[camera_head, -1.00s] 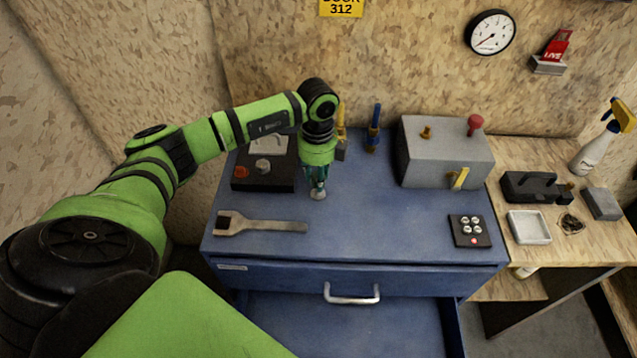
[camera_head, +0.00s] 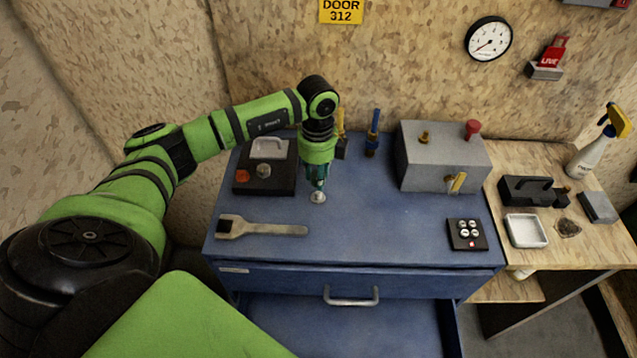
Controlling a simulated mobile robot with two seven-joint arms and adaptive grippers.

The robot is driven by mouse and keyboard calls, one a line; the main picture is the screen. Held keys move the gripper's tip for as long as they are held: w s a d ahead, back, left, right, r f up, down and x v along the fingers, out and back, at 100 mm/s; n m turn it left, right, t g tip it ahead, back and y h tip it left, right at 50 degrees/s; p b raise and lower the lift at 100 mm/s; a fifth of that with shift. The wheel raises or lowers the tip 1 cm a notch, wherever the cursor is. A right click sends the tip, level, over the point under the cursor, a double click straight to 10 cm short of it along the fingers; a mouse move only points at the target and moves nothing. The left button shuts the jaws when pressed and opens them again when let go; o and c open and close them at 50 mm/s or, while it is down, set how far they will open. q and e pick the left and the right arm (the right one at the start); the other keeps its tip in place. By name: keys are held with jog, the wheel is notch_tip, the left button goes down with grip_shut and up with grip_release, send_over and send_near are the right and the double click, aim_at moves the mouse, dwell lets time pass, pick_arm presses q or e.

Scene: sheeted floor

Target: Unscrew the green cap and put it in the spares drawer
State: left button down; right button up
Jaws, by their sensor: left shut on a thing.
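My left gripper (camera_head: 317,186) points straight down over the blue cabinet top (camera_head: 370,215). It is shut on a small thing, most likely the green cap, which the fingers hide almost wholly. A small round silvery piece (camera_head: 318,198) shows just under the fingertips, at the cabinet top. Below the cabinet's upper front, which has a metal handle (camera_head: 351,302), an open blue drawer (camera_head: 345,335) shows. Its visible floor looks empty, and the frame's bottom edge cuts it off. I cannot read whether it is labelled for spares. My right gripper is out of view.
A black box (camera_head: 265,178) and blue-and-yellow upright tools (camera_head: 372,133) stand behind. A grey box (camera_head: 445,160) and a black pad with silver buttons (camera_head: 467,234) are at right. The front middle is clear.

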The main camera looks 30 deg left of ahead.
pick_arm(q)
jog(key=shift+r+p, duration=1)
jog(key=shift+r, duration=0.6)
jog(key=m, duration=0.1)
jog(key=d+m, duration=0.1)
jog(key=m+b, duration=0.1)
jog(key=m, duration=0.1)
jog(key=shift+d+r, duration=0.15)
jog(key=shift+d, duration=0.2)
jog(key=s+d+r+n+b, duration=0.1)
jog(key=s+d+n+b, duration=0.2)
jog(key=n, duration=0.9)
jog(key=s+d+r+n+b, duration=0.1)
jog(key=s+d+n+b, duration=0.3)
jog(key=n, duration=0.9)
jog(key=s+d, duration=0.3)
jog(key=d, duration=0.1)
jog(key=shift+r+b, duration=0.3)
